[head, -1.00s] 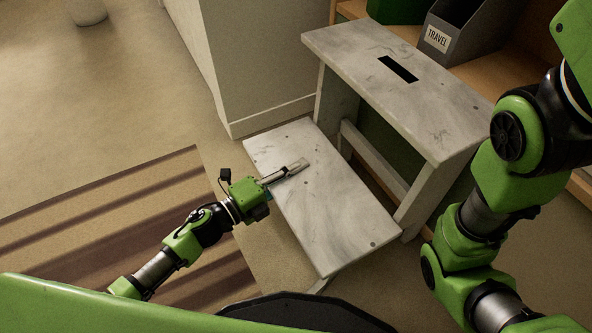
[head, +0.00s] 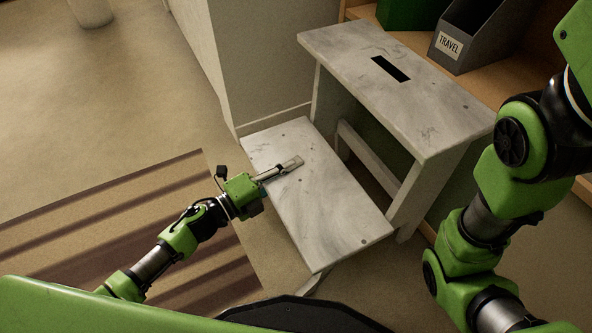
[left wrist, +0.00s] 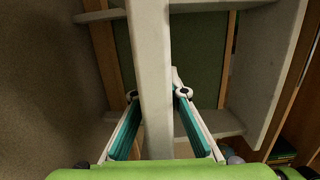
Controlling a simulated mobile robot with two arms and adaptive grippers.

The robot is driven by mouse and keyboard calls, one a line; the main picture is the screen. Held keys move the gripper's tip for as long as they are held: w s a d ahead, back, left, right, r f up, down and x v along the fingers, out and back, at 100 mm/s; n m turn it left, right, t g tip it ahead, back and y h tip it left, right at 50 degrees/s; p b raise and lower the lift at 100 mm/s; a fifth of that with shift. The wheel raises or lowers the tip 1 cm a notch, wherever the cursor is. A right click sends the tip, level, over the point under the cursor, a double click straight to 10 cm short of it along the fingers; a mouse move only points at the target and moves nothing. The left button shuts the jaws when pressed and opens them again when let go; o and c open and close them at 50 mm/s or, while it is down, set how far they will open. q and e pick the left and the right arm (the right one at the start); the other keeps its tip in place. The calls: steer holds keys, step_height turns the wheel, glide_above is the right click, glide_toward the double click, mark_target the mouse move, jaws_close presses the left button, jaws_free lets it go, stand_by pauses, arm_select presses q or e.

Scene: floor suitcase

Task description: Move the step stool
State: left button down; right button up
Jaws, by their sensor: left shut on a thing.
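The step stool (head: 435,125) is white-grey and worn, with a slotted top and a lower step (head: 335,215). It stands upright on the floor beside the cabinet. My left gripper (head: 292,163) is shut on the left edge of the lower step, one finger lying over its top. In the left wrist view, the fingers of my left gripper (left wrist: 157,95) lie on both sides of the step board (left wrist: 150,45), seen edge-on. My right arm comes down at the right; its gripper is out of view.
A wooden shelf (head: 480,85) behind the stool holds a grey file box (head: 462,50) labelled TRAVEL and a green box (head: 405,14). A cabinet (head: 265,65) is close behind the lower step. A striped rug (head: 130,225) lies left; bare floor (head: 120,100) extends beyond.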

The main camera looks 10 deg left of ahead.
arm_select(q)
steer(key=shift+w+a, duration=0.2)
steer(key=shift+a, duration=0.15)
steer(key=c, duration=1.9)
jaws_free()
steer(key=shift+s+d, duration=0.1)
steer(key=shift+s, duration=0.1)
steer(key=v, duration=1.2)
